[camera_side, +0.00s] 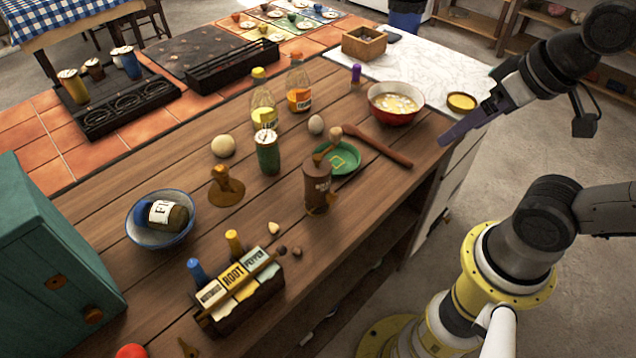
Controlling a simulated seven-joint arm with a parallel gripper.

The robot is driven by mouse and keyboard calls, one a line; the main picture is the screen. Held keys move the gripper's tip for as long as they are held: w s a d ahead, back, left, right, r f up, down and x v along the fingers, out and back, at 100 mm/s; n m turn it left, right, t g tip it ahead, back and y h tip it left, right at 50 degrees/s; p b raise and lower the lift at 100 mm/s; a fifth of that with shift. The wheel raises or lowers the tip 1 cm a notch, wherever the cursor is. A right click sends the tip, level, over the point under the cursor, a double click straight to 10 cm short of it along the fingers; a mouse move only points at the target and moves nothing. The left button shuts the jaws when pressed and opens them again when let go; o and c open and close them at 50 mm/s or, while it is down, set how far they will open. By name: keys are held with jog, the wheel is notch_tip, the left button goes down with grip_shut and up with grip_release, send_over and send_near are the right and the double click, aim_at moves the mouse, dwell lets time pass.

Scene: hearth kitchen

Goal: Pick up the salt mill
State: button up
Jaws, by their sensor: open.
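A brown mill-like container (317,188) with a crank-like top and lettering on its side stands upright near the front middle of the wooden counter. A green container (268,157) with a pale top stands to its left and farther back. I cannot read either label, so I cannot tell for sure which is the salt mill; the brown one looks most like a mill. My gripper (452,136) is open and empty beyond the counter's right edge, well to the right of both. Its fingers point down and left, and they overlap the counter's edge in the picture.
A green dish (342,170) and a wooden spoon (385,148) lie close to the brown mill. Oil bottles (298,88), a red bowl (396,118), a blue bowl (135,227) and a spice rack (262,300) stand around. Bare wood lies right of the spoon.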

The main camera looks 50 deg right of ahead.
jog(key=w+r+m, duration=0.5)
jog(key=m, duration=0.3)
jog(key=m+g, duration=0.5)
jog(key=m, duration=0.3)
send_over(317, 166)
jog(key=d, duration=0.1)
notch_tip(317, 166, down, 8)
jog(key=shift+g, duration=0.3)
jog(key=f, duration=0.8)
jog(key=shift+w+a+f, duration=0.2)
jog(key=shift+a, duration=0.15)
jog(key=shift+d+f, duration=0.1)
jog(key=shift+f, duration=3.2)
jog(key=shift+c, duration=0.3)
jog(key=shift+r, duration=0.1)
grip_shut()
